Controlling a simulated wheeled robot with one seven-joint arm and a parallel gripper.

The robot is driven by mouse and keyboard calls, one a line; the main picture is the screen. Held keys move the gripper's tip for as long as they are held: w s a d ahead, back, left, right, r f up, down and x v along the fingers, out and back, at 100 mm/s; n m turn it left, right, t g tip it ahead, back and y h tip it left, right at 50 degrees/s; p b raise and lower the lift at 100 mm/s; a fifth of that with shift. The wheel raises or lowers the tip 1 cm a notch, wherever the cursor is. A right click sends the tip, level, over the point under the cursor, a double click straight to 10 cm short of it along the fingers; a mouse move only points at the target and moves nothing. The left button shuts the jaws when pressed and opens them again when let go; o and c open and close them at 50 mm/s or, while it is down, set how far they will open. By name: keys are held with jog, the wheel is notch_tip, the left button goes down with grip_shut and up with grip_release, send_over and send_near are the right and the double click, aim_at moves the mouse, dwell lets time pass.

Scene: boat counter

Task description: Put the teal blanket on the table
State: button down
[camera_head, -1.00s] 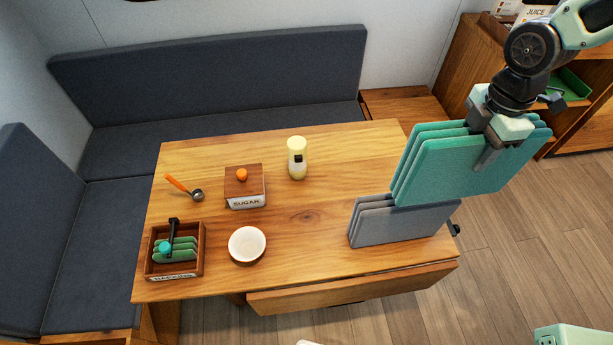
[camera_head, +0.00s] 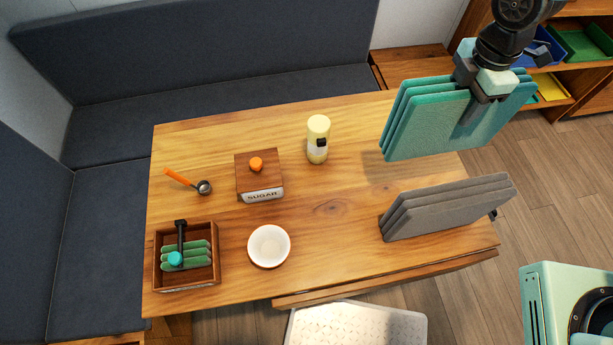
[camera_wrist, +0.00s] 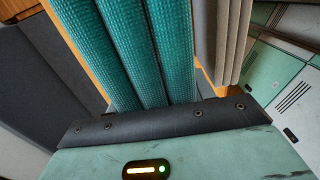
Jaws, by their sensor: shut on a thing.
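The folded teal blanket (camera_head: 428,125) hangs from my gripper (camera_head: 484,92) over the right side of the wooden table (camera_head: 330,235). My gripper is shut on its upper edge. The blanket is held on edge, its folds side by side, and appears to be above the tabletop. In the wrist view the teal folds (camera_wrist: 120,45) fill the middle, and the fingertips are hidden beneath them.
A folded grey blanket (camera_head: 450,212) stands on the table's right end, nearer than the teal one. A yellow-topped bottle (camera_head: 318,140), sugar box (camera_head: 259,178), white bowl (camera_head: 269,246), scoop (camera_head: 188,182) and napkin box (camera_head: 187,285) occupy the left and middle.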

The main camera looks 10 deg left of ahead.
notch_tip(320, 180, down, 7)
jog(key=b, duration=0.4)
jog(key=shift+w+a, duration=0.15)
notch_tip(320, 180, down, 10)
dwell(0.3)
jog(key=shift+f, duration=0.1)
jog(key=c, duration=0.6)
grip_release()
